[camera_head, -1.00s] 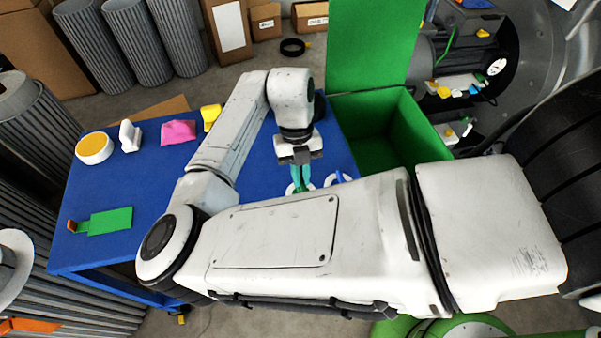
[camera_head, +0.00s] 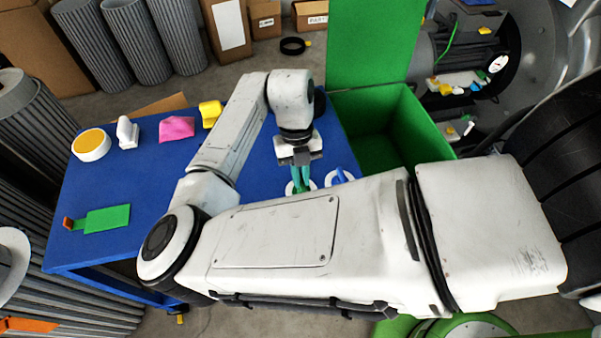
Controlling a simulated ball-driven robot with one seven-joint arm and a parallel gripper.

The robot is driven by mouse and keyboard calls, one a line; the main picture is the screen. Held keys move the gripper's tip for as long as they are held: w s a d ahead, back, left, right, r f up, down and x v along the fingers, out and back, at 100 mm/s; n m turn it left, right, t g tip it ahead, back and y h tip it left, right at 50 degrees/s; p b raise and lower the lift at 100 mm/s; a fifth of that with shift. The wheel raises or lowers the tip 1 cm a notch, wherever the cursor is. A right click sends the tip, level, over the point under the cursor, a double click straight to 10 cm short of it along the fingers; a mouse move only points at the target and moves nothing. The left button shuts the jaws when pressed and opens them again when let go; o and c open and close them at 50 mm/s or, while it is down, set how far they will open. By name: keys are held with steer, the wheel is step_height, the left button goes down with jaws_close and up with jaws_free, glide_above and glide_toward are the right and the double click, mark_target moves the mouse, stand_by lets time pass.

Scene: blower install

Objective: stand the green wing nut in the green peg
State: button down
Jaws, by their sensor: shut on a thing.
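My gripper (camera_head: 301,180) points down over the right part of the blue table, low above a white disc (camera_head: 290,187). Its narrow teal fingers are close together, shut on the green wing nut. Only a little green shows at the fingertips, so the nut's outline is unclear. The green peg is not clearly distinguishable; the fingers cover the middle of the disc. I cannot tell whether nut and peg touch. A second white disc (camera_head: 330,181) with a blue piece (camera_head: 340,174) stands just right, partly behind my forearm.
The blue table (camera_head: 115,185) also carries a yellow-topped round piece (camera_head: 91,143), a white piece (camera_head: 127,133), a pink piece (camera_head: 176,129), a yellow piece (camera_head: 210,113) and a green plate (camera_head: 108,219). An open green box (camera_head: 405,130) stands right of the table.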

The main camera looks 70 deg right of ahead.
steer(key=c, duration=1.1)
jaws_free()
steer(key=b+v, duration=0.1)
steer(key=v, duration=0.9)
steer(key=shift+r, duration=0.35)
steer(key=shift+d+f, duration=0.1)
